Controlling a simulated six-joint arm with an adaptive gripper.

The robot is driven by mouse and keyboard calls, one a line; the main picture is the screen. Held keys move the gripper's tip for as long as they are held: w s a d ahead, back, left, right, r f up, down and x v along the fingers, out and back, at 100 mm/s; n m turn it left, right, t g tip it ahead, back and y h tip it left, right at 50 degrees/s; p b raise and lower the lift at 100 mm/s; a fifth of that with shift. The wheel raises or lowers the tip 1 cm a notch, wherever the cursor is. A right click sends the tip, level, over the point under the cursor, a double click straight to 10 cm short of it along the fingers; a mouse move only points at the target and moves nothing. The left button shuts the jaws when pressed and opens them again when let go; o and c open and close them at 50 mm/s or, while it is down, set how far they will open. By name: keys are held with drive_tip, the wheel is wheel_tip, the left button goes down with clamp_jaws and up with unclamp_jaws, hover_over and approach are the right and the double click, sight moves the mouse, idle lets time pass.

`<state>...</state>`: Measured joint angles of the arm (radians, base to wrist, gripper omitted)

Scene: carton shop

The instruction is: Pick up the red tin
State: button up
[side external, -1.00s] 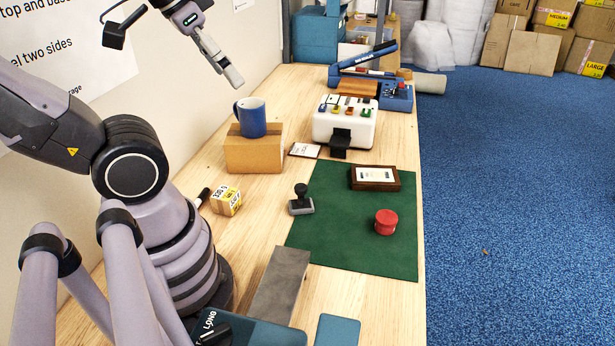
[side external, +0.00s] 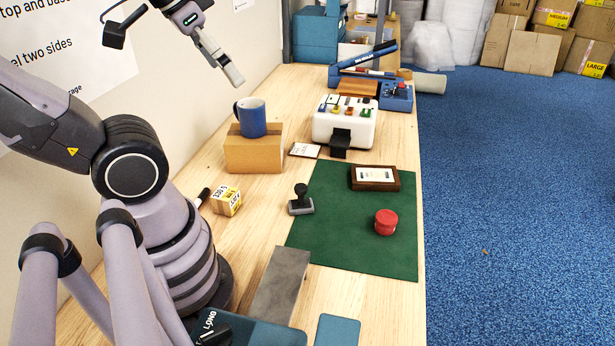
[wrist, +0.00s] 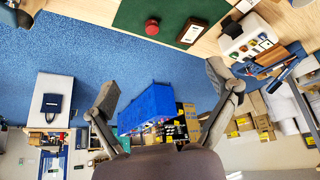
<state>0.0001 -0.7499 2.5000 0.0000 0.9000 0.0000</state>
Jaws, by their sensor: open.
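The red tin (side external: 386,222) stands upright on the green mat (side external: 345,255), near the mat's right side. It also shows small at the top of the wrist view (wrist: 152,27). My gripper (side external: 234,78) is high at the upper left in the side external view, above and beyond the blue mug, far from the tin. In the wrist view my gripper's fingers (wrist: 162,92) are spread wide apart with nothing between them close up.
A blue mug (side external: 251,117) stands on a cardboard box (side external: 253,152). A framed card (side external: 375,178) and a stamp (side external: 301,201) lie near the tin. A white machine (side external: 344,122) stands behind the mat. The mat around the tin is clear.

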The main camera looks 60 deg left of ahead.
drive_tip(key=w+d+f+n+g+h, duration=0.2)
drive_tip(key=w+f+n+g+h, duration=0.3)
drive_tip(key=w+f+n+h, duration=0.75)
drive_tip(key=w+a+f+n+t, duration=0.3)
drive_tip(key=w+f+n, duration=0.3)
drive_tip(key=w+f, duration=0.5)
drive_tip(key=n+t+y, duration=0.1)
drive_tip(key=n+t, duration=0.2)
drive_tip(key=n, duration=0.3)
approach(380, 214)
drive_tip(key=shift+s+a+r+m, duration=0.25)
drive_tip(key=shift+s+a+r, duration=0.25)
drive_tip(key=shift+s+a, duration=0.05)
drive_tip(key=shift+f+t, duration=0.3)
drive_tip(key=shift+f, duration=0.1)
drive_tip(key=x, duration=1.3)
drive_tip(key=shift+w+d, duration=0.15)
drive_tip(key=shift+d, duration=0.15)
drive_tip(key=shift+c, duration=0.2)
